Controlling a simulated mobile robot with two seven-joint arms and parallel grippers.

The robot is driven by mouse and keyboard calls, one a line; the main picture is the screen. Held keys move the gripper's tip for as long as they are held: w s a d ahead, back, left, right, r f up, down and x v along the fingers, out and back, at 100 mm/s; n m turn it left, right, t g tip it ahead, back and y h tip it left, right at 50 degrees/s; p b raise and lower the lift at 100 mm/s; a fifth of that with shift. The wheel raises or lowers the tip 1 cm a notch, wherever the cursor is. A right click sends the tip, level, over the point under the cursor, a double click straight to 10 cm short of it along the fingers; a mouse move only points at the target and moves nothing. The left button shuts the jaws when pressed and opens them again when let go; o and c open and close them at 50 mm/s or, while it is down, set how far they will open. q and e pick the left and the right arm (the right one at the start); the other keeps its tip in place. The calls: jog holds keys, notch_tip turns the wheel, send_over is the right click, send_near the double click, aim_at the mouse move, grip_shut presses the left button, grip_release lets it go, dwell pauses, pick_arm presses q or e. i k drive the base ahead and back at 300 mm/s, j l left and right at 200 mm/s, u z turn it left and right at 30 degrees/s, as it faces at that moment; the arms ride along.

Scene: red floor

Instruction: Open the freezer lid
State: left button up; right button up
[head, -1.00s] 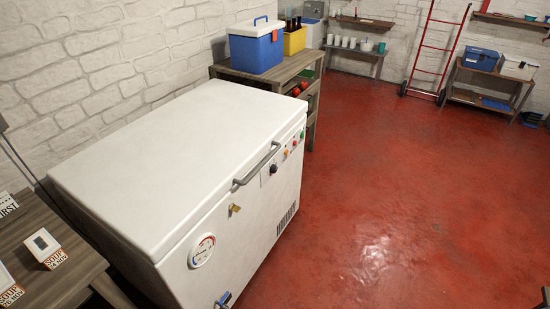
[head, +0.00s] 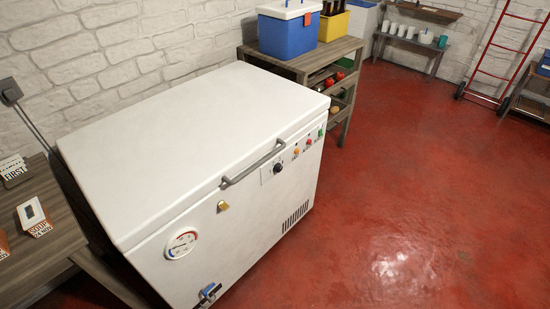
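The white chest freezer (head: 165,262) stands against the white brick wall. Its lid (head: 190,135) lies flat and shut on top. A grey bar handle (head: 253,164) is on the lid's front edge. Below the lid, the front has a brass-coloured latch or lock (head: 223,206), a round dial gauge (head: 181,244), a dark knob (head: 278,168), and small coloured buttons or lights. A metal and blue fitting (head: 208,293) sits low on the front. Neither of my grippers shows in the head view.
A wooden table (head: 40,222) with small soup boxes stands at the left of the freezer. A wooden shelf (head: 330,55) behind it carries a blue cooler (head: 288,32) and a yellow crate (head: 333,25). A red hand truck (head: 505,50) leans at the back right. The red floor (head: 410,190) in front is clear.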

aim_at(139, 167)
jog(key=i+l, duration=0.15)
jog(key=l, duration=0.2)
jog(key=i+l, duration=0.1)
jog(key=l, duration=0.25)
jog(key=i+l, duration=0.15)
jog(key=l, duration=0.15)
jog(key=i+l, duration=0.15)
jog(key=l, duration=0.2)
